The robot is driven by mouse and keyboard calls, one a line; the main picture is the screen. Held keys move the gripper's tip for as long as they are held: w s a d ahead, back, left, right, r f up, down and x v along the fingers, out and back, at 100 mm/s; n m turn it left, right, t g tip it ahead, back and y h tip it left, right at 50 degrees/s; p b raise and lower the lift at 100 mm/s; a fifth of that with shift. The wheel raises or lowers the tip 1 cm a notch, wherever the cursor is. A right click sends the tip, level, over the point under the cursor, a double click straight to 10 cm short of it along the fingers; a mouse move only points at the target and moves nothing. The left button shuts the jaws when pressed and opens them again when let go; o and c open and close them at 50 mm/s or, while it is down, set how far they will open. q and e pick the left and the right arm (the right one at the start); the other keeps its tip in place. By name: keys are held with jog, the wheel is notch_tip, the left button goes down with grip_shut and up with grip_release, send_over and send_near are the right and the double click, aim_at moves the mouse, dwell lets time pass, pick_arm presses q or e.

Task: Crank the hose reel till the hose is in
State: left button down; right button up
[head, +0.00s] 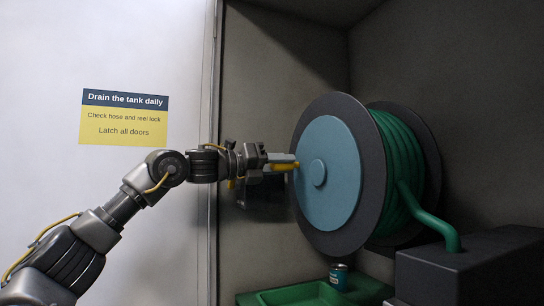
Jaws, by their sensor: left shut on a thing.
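The hose reel (328,195) has a dark flange with a blue disc and a round hub on its face, and it stands upright at the middle right. The green hose (398,140) is wound on its drum. A length of it runs off the drum to the right and down to a dark box. My left gripper (288,163) is at the left edge of the blue disc, shut on the reel's crank handle. The handle is mostly hidden by the fingers. My right gripper is not in view.
A dark grey box (470,265) stands at the lower right where the hose comes down. A green tray (305,293) and a small teal can (339,277) are below the reel. A white door panel (100,200) with a sign (125,117) fills the left.

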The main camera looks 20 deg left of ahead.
pick_arm(q)
jog(key=shift+w+f+n+b, duration=0.1)
jog(key=shift+f+n+b, duration=0.2)
jog(key=shift+f+n, duration=0.9)
jog(key=shift+f, duration=0.1)
jog(key=c, duration=1.1)
grip_release()
jog(key=shift+a, duration=0.1)
jog(key=shift+b+v, duration=2.05)
jog(key=shift+v, duration=3.35)
